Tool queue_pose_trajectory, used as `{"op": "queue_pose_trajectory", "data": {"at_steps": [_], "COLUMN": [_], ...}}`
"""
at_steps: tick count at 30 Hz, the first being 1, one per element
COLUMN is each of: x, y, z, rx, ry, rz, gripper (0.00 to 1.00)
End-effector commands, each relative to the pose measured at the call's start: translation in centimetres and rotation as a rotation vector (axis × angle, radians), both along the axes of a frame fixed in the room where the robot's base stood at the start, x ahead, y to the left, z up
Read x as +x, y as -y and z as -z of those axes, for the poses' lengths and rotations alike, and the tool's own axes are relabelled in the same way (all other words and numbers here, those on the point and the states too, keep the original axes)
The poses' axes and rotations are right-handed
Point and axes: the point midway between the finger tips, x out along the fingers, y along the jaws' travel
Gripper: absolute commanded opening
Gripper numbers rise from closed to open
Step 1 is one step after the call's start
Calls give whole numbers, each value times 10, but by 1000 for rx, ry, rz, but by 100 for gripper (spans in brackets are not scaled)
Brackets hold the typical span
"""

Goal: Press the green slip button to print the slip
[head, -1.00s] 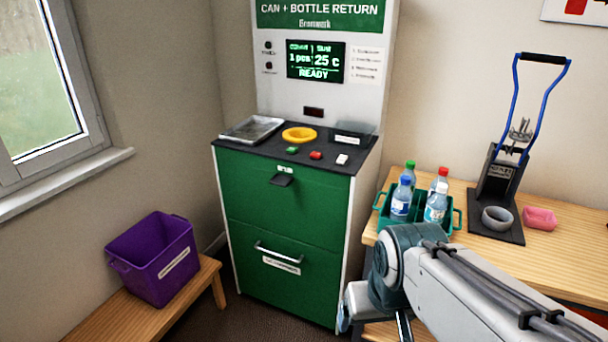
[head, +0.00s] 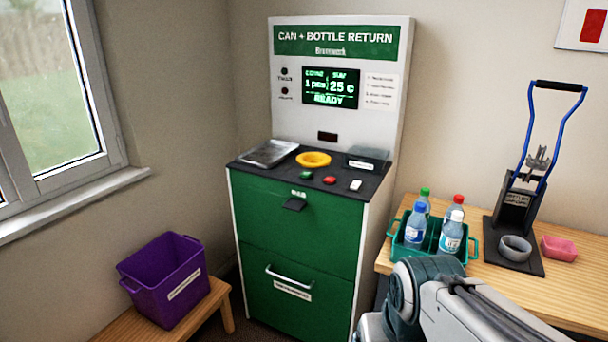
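The green slip button (head: 305,175) is a small green block on the black top of the can and bottle return machine (head: 290,222), left of a red button (head: 329,180) and a white button (head: 355,185). The machine's screen (head: 330,87) reads 1 pcs, 25 c and READY. A dark slot (head: 327,137) sits below the screen; no slip shows there. My arm reaches in at the lower right, but my gripper is out of view.
A yellow ring (head: 313,159) and a clear tray (head: 268,152) lie on the machine top. A teal carrier (head: 431,254) with several bottles, a blue-handled crusher (head: 517,195) and a pink sponge-like block (head: 559,248) stand on the right table. A purple crate (head: 146,279) sits on a bench.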

Motion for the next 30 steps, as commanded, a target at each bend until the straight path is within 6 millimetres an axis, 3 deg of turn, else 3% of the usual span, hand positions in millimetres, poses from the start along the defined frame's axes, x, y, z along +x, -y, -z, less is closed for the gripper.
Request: {"op": "queue_pose_trajectory", "data": {"at_steps": [2, 3, 9, 12, 30], "x": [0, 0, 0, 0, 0], "y": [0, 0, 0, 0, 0], "z": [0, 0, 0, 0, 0], "rx": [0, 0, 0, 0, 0], "ry": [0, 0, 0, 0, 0], "rz": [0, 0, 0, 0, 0], "gripper": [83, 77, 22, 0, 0]}}
